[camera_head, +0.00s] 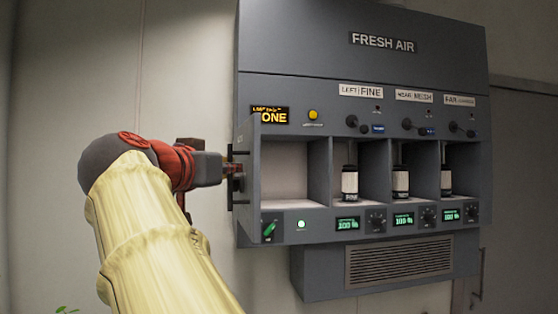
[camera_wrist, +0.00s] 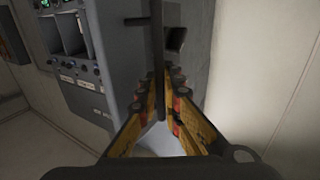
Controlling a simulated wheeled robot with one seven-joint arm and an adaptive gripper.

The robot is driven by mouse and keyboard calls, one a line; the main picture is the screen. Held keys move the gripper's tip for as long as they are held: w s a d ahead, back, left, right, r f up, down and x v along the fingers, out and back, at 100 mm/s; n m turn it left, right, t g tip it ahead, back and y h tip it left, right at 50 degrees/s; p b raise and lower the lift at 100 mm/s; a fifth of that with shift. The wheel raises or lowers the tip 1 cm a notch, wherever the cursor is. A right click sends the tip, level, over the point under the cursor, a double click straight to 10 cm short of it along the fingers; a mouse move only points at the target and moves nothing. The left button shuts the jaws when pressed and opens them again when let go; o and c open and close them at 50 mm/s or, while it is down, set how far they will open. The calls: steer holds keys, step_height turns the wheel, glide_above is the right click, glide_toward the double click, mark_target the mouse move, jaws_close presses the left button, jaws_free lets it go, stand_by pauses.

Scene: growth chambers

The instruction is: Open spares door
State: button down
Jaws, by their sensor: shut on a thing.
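The grey FRESH AIR cabinet (camera_head: 362,60) hangs on the wall in the head view, and part of it shows at the left of the wrist view (camera_wrist: 88,118). A dark upright handle (camera_head: 232,182) stands out at its left side; I cannot tell how far the door behind it stands open. My gripper (camera_head: 229,168) reaches this handle from the left. In the wrist view my gripper's orange fingers (camera_wrist: 163,88) lie on both sides of the dark handle bar (camera_wrist: 158,45) and are shut on it. The fingertips' exact contact is partly hidden.
The cabinet's leftmost bay (camera_head: 290,175) looks empty. Three bays to its right hold labelled vials, such as one (camera_head: 350,184) in the nearest. Knobs and green displays (camera_head: 347,224) line the lower panel. A vent box (camera_head: 400,262) hangs below. Bare wall (camera_head: 190,70) lies left.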

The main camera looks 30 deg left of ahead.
steer(key=shift+s+a+m+h+p, duration=0.3)
steer(key=shift+s+a+h+p, duration=0.05)
steer(key=shift+a+h+p, duration=0.2)
steer(key=shift+s+a+m+h+p, duration=0.3)
steer(key=shift+s+a+h+p, duration=0.1)
steer(key=shift+a+h, duration=0.1)
steer(key=shift+w, duration=0.1)
steer(key=c, duration=2)
jaws_free()
steer(key=shift+s, duration=0.2)
steer(key=s, duration=0.7)
steer(key=s+d, duration=0.1)
steer(key=s, duration=0.3)
steer(key=shift+s, duration=0.35)
